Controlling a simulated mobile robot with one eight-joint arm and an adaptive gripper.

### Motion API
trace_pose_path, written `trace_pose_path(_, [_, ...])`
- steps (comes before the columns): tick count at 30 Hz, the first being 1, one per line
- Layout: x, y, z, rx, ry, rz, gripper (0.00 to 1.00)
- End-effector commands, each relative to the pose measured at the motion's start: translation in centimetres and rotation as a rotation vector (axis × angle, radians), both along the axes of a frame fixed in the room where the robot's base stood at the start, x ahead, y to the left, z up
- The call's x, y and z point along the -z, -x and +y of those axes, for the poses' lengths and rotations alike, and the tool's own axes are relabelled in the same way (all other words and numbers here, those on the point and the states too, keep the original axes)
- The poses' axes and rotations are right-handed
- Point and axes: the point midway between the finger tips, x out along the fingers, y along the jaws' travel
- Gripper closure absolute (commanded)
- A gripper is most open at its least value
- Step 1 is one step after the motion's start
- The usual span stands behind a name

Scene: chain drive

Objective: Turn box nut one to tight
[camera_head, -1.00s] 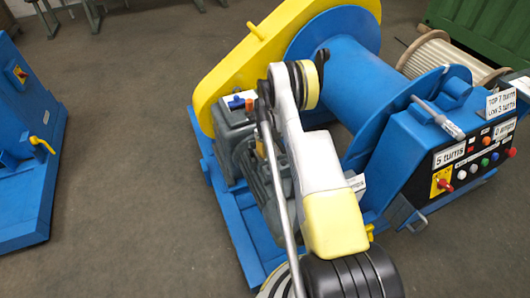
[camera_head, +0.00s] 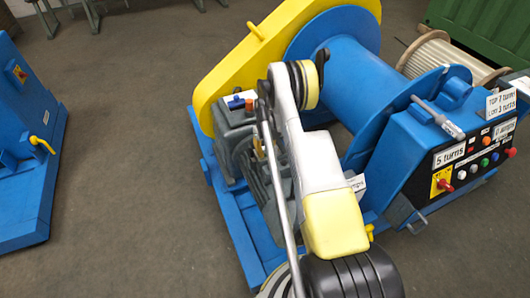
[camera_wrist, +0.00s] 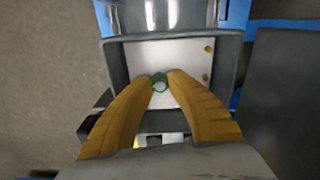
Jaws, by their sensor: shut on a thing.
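The nut sits on a pale plate (camera_wrist: 150,54) inside a grey open box (camera_wrist: 112,66). I cannot tell from markings which box nut this is. Two small brass-coloured fittings (camera_wrist: 207,77) show at the plate's right side.
The blue winch drum (camera_head: 345,70) and yellow chain guard (camera_head: 225,75) stand behind my arm. A control panel (camera_head: 468,165) with several buttons and signs is at right. Another blue machine (camera_head: 25,170) stands at left. Grey floor (camera_head: 120,120) between is clear.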

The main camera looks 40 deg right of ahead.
Motion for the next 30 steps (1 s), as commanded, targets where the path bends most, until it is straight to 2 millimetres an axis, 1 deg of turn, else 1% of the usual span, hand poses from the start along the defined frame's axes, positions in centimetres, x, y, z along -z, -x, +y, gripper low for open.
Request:
trace_pose_path(8, [0.0,0.0,0.0,0.000,0.000,0.000,1.00])
trace_pose_path(9, [0.0,0.0,0.0,0.000,0.000,0.000,0.78])
trace_pose_path(11, [0.0,0.0,0.0,0.000,0.000,0.000,0.60])
trace_pose_path(12, [0.0,0.0,0.0,0.000,0.000,0.000,0.57])
trace_pose_path(20, [-0.1,0.0,0.0,-0.001,0.000,0.000,0.57])
trace_pose_path(23, [-0.6,0.0,0.0,-0.001,0.000,0.000,0.57])
trace_pose_path(26, [-2.1,0.0,0.0,-0.001,0.000,0.000,0.57])
trace_pose_path(30, [-5.2,0.0,0.0,-0.001,0.000,0.000,0.57])
